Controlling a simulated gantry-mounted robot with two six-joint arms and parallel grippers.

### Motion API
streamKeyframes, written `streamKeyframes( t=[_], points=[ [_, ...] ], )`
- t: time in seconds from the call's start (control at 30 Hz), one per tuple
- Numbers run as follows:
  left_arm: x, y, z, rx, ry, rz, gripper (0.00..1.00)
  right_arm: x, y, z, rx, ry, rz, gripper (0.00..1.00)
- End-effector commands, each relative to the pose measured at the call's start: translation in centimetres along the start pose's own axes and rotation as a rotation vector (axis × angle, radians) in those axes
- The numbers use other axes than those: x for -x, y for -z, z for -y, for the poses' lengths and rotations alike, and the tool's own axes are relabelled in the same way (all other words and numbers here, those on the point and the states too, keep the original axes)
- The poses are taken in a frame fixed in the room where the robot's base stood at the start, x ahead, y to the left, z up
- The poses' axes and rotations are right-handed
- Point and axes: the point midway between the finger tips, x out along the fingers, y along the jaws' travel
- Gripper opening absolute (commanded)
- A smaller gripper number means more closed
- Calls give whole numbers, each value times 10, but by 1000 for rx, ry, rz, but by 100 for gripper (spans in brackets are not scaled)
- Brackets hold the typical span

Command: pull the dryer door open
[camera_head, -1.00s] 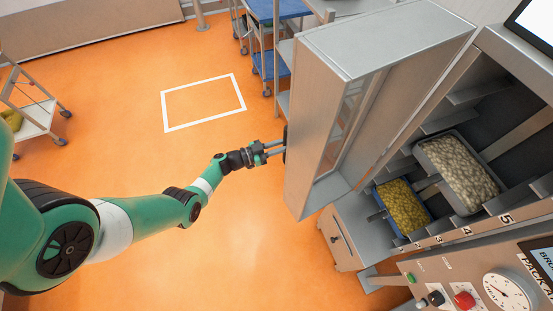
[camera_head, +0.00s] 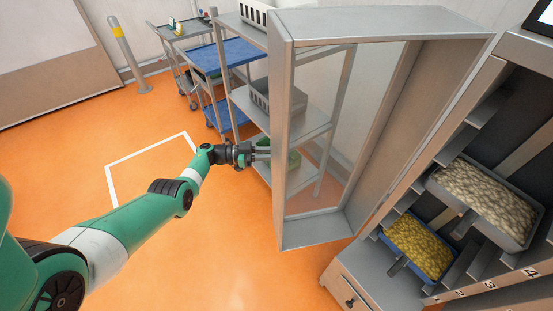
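The dryer door (camera_head: 282,130) is a tall grey metal frame with a clear window. It stands swung wide open from the dryer cabinet (camera_head: 480,95), whose inside shows at the right. My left gripper (camera_head: 262,151) is at the outer face of the door, by its free edge. Its fingers reach behind that edge to where the handle is; the handle itself is hidden by the door. The door has moved together with the fingers, so they appear shut on the handle. My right gripper is not in view.
A tray of yellow pieces (camera_head: 420,245) and a tray of pale pieces (camera_head: 488,200) sit on the dryer's racks. A grey shelf rack (camera_head: 235,95) and a blue-topped cart (camera_head: 222,55) stand behind the door. Orange floor is clear below my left arm.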

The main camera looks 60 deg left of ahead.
Motion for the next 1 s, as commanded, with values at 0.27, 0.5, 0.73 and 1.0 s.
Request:
streamKeyframes(
  t=[0.27,0.5,0.73,1.0],
  points=[
    [0,0,0,2,-13,0,0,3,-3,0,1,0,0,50],
    [0,1,0,1,-13,-1,0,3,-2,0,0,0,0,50],
    [0,1,1,1,-11,-1,35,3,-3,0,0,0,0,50],
    [12,1,2,0,-8,-1,35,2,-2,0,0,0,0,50]
  ],
)
